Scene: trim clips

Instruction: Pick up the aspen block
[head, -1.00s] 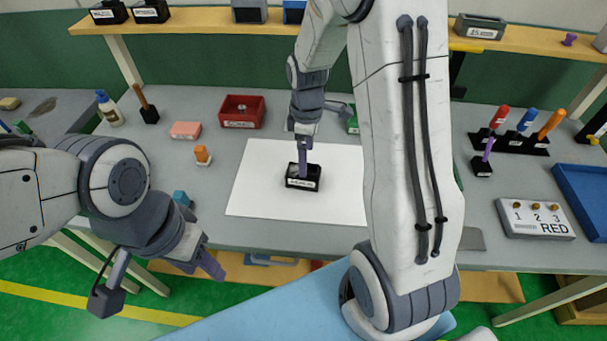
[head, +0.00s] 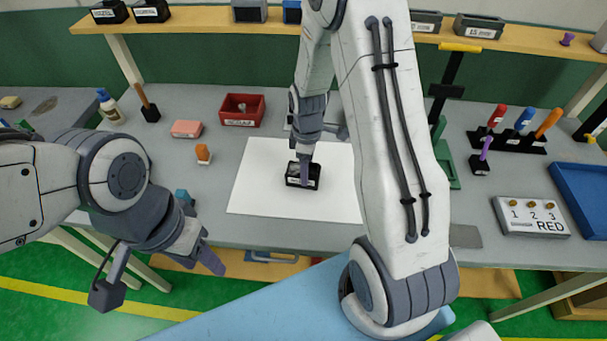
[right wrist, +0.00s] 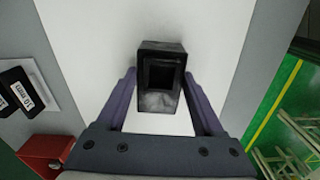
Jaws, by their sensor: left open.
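A small black block-like holder (head: 303,176) with a white label stands on the white sheet (head: 265,200); its label is too small to read. In the right wrist view this black holder (right wrist: 161,70) has a dark hollow top. I cannot tell whether it is the aspen block. My right gripper (head: 308,178) is down at the holder, with one finger (right wrist: 120,100) on each side of it. I cannot tell whether the fingers press on it. My left gripper (head: 165,277) is open and empty, in front of the table's near edge.
A red bin (head: 240,122), a pink block (head: 186,129), an orange piece (head: 203,153) and a blue piece (head: 183,196) lie left of or behind the sheet. A rack with several coloured handles (head: 507,141), a RED number panel (head: 532,218) and a blue tray (head: 585,195) are at right.

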